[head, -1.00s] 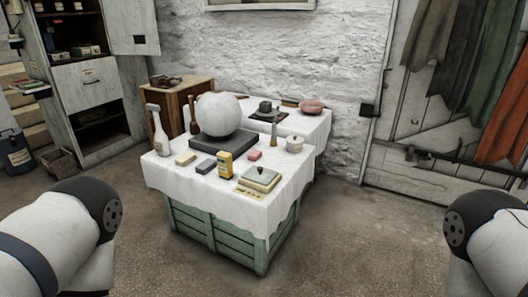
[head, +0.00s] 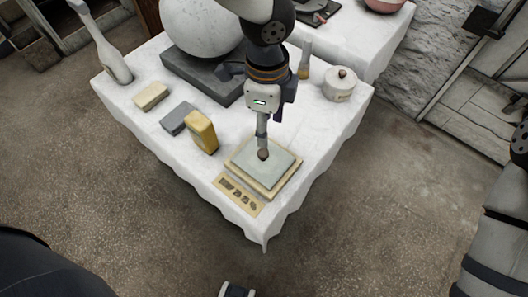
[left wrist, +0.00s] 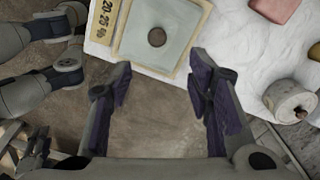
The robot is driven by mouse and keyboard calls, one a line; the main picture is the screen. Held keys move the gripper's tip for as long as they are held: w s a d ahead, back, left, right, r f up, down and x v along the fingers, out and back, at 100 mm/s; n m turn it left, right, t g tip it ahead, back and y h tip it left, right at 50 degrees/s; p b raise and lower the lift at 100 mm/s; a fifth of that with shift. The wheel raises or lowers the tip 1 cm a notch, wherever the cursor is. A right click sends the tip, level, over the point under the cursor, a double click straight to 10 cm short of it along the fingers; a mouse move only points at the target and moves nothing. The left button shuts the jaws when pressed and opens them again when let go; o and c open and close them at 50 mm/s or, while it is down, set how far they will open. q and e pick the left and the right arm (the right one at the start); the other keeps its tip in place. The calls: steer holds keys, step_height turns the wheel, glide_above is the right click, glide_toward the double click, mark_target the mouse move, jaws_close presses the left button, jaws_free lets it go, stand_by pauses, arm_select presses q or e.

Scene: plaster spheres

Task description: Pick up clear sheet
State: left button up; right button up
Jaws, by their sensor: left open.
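The clear sheet (head: 280,168) is a pale grey-green square with a small round brown knob (head: 263,154) at its middle. It lies flat on a cream, book-like stack at the table's front corner. My left gripper (head: 262,138) hangs above the sheet in the head view, pointing down and covering part of its far edge. In the left wrist view its two fingers (left wrist: 160,75) are spread with nothing between them, and the sheet (left wrist: 182,36) shows beyond the fingertips. I cannot tell the exact height gap.
The white-clothed table (head: 170,130) also holds a yellow box (head: 202,132), a grey block (head: 176,118), a tan block (head: 151,96), a white bottle (head: 105,45), a lidded pot (head: 340,84) and a plaster sphere (head: 200,28) on a dark slab. A printed card (head: 239,196) lies in front of the stack.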

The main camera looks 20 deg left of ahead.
arm_select(q)
glide_above(263, 152)
steer(key=f, duration=0.5)
steer(key=shift+s+d+f+b, duration=0.1)
steer(key=shift+s+d+b, duration=0.1)
steer(key=shift+d+b, duration=0.15)
steer(key=f, duration=0.5)
steer(key=shift+w+a+f, duration=0.1)
steer(key=shift+a+f, duration=0.05)
steer(key=shift+a, duration=0.15)
steer(key=shift+f+b, duration=0.3)
steer(key=shift+f, duration=0.05)
steer(key=shift+w, duration=0.1)
jaws_close()
arm_select(e)
steer(key=shift+s+f, duration=0.85)
steer(key=shift+s, duration=0.3)
